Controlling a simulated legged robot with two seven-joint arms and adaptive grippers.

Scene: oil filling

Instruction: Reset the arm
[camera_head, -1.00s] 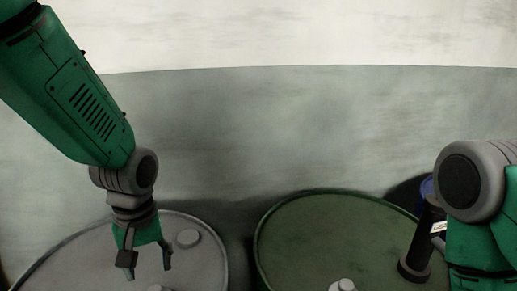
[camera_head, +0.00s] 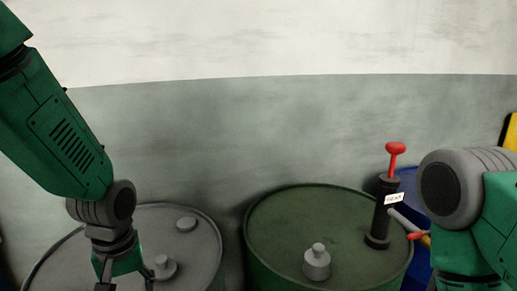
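My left gripper (camera_head: 124,284) hangs down at the lower left, over the near part of the grey drum (camera_head: 205,250). Its fingers are cut by the bottom edge of the picture; they look spread, with nothing seen between them. My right arm comes in at the right side. Its wrist shows, but its gripper is out of the picture. A black pump (camera_head: 381,212) with a red handle (camera_head: 396,148) and a white label stands upright on the green drum (camera_head: 285,225).
The green drum has a grey cap (camera_head: 317,262) near its front. A blue drum (camera_head: 418,265) is partly hidden at the right. A plain wall stands behind.

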